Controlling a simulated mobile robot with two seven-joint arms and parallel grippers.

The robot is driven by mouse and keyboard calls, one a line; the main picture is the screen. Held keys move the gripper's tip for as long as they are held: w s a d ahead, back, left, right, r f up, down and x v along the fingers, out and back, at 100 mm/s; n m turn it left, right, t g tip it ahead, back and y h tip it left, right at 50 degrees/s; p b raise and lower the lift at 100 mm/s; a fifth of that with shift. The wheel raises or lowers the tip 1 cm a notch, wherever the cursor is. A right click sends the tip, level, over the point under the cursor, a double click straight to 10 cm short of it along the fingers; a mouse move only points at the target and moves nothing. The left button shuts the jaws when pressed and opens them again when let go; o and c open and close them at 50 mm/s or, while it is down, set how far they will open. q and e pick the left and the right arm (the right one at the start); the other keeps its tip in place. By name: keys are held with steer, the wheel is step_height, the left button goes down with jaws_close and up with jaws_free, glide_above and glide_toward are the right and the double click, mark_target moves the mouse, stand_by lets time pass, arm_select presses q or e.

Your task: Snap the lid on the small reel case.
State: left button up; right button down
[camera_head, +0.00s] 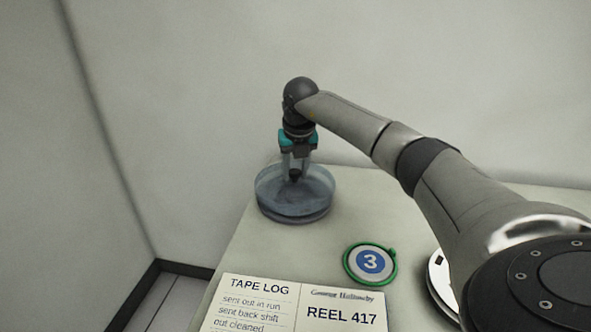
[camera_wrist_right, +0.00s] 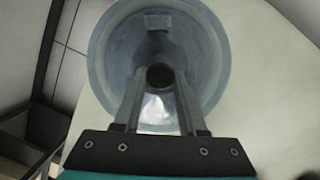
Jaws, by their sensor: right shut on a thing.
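The small reel case (camera_head: 294,217) stands near the far left corner of the table as a round, dark grey-blue base. A clear bluish round lid (camera_head: 262,188) is over it, close to its rim. I cannot tell whether the lid is seated. My right gripper (camera_head: 295,176) points down from above and is shut on the lid's dark knob. In the right wrist view, the fingers close on the dark knob (camera_wrist_right: 160,77) at the middle of the clear lid (camera_wrist_right: 104,62), which hides most of the case. My left gripper is not in view.
A paper tape log (camera_head: 290,305) reading REEL 417 lies in front. A white round item (camera_head: 437,282) is partly hidden by my right arm. The table's left edge (camera_head: 229,255) is close to the case.

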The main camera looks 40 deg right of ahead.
mark_target(296, 174)
steer(key=shift+f, duration=0.7)
stand_by(0.7)
steer(key=shift+x, duration=0.85)
steer(key=shift+c, duration=1.9)
jaws_free()
steer(key=shift+s+a, duration=0.1)
steer(key=shift+s, duration=0.1)
steer(key=shift+c, duration=1.1)
steer(key=shift+r, duration=0.1)
steer(key=p+v, duration=0.2)
steer(key=w+p+v, duration=0.1)
steer(key=p+v, duration=0.3)
steer(key=shift+w+d+r, duration=0.15)
steer(key=shift+d+r, duration=0.2)
steer(key=shift+r, duration=0.2)
